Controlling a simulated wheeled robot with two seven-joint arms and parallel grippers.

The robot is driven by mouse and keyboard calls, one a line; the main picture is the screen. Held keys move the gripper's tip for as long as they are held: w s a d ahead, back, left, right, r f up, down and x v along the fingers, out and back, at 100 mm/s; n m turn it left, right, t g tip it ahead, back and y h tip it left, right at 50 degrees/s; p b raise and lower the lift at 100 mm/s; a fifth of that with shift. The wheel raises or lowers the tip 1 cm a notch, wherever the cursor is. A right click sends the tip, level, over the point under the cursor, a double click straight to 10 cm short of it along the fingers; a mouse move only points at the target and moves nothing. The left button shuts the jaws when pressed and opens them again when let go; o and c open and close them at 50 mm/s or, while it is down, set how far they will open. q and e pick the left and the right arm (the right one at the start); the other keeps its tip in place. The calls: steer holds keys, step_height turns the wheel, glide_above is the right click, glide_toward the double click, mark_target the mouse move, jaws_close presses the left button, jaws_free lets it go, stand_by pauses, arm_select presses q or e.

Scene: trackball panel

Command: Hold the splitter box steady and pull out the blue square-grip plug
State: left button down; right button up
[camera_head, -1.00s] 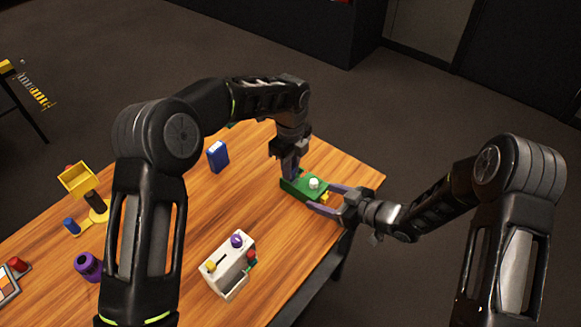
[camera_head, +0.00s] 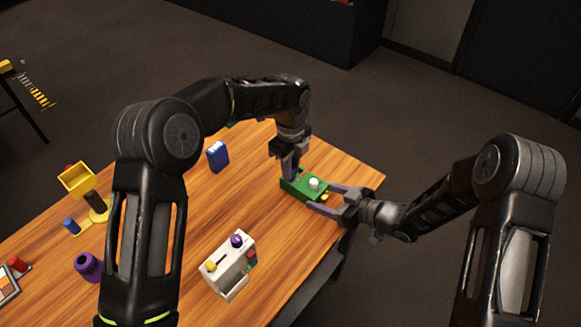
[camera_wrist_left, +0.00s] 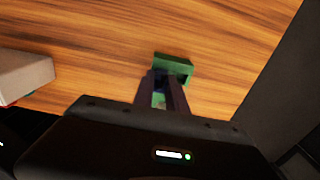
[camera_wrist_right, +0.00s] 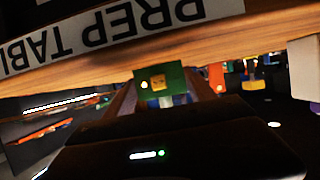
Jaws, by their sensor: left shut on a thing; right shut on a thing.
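The splitter box (camera_head: 299,189) is green with a white round knob on top and lies near the table's right corner. It also shows in the left wrist view (camera_wrist_left: 174,66) and the right wrist view (camera_wrist_right: 172,72). My right gripper (camera_head: 328,199) is shut on the box, one finger along each side, with a yellow plug (camera_head: 325,196) between them. My left gripper (camera_head: 291,174) points down at the box's far left end. Its fingers are closed around the blue plug (camera_wrist_left: 160,84), which is mostly hidden by them. Whether the plug is still seated in the box cannot be told.
A blue box-shaped thing (camera_head: 217,156) stands left of my left gripper. A white panel box (camera_head: 229,264) with a purple ball is at the front. A yellow-topped stand (camera_head: 77,180) and a purple cylinder (camera_head: 87,265) are at the left. Bare tabletop lies between.

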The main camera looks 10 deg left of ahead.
arm_select(q)
steer(key=shift+r, duration=0.2)
steer(key=shift+r, duration=1.3)
steer(key=shift+r, duration=2.8)
steer(key=shift+f, duration=0.1)
